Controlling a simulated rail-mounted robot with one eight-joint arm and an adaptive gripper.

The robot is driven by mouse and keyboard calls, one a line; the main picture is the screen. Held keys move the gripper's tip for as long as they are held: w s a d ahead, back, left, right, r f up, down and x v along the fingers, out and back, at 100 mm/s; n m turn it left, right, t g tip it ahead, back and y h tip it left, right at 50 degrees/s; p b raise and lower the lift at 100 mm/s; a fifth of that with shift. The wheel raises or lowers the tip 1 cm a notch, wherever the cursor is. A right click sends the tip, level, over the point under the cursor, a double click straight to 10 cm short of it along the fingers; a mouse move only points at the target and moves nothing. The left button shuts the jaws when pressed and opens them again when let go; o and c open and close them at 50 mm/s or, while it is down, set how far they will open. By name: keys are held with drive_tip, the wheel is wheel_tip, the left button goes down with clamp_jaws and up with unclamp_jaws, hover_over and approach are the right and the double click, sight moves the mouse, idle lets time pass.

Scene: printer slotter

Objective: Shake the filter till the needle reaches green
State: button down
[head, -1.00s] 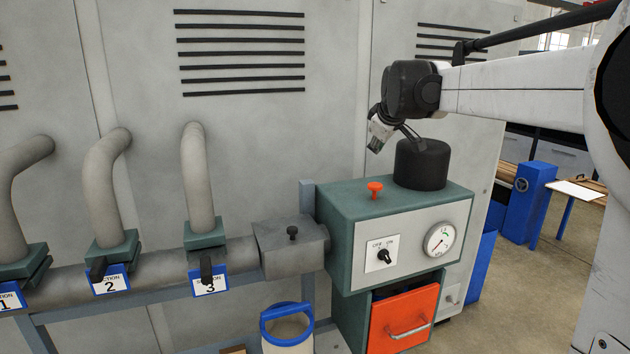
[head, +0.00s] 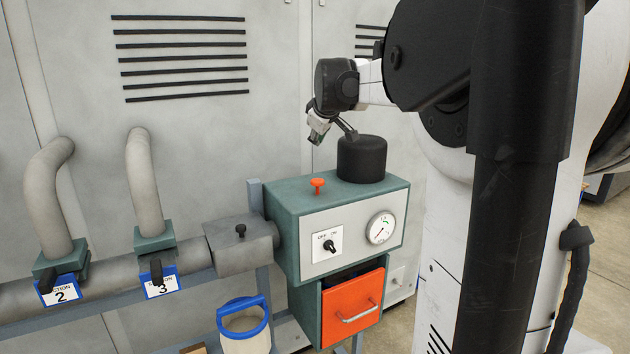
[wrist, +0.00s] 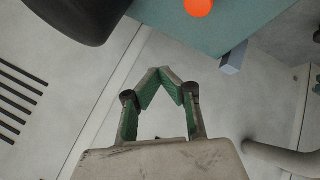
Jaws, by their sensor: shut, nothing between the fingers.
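The filter unit is a teal box (head: 281,225) with a light front panel, seen in the middle of the head view. It carries an orange-red knob (head: 318,185) on top, an OFF/ON switch (head: 330,246) and a round gauge (head: 381,228). The gauge needle seems to point toward the lower left; its exact reading is too small to tell. My gripper (head: 316,139) is above the orange-red knob, apart from it. In the wrist view my gripper (wrist: 160,75) is shut and empty, with the knob (wrist: 199,6) at the top edge.
A black cylinder (head: 362,160) stands on the box beside my gripper. An orange drawer (head: 352,310) with a handle sits below. A grey pipe (head: 110,285) with numbered valves runs left. A blue-handled bucket (head: 245,325) stands lower left. The wall (head: 210,130) is close behind.

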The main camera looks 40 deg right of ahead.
sight(317, 179)
drive_tip(key=shift+f, duration=0.15)
drive_tip(key=shift+f+b, duration=2.55)
drive_tip(key=shift+f, duration=1.7)
drive_tip(key=shift+f+b, duration=0.3)
drive_tip(key=shift+f, duration=0.15)
drive_tip(key=shift+f+b, duration=0.85)
drive_tip(key=shift+f, duration=0.6)
drive_tip(key=shift+r, duration=0.2)
drive_tip(key=shift+r+p, duration=1.15)
drive_tip(key=shift+r, duration=0.55)
drive_tip(key=shift+r+p, duration=1.45)
drive_tip(key=shift+r, duration=1.05)
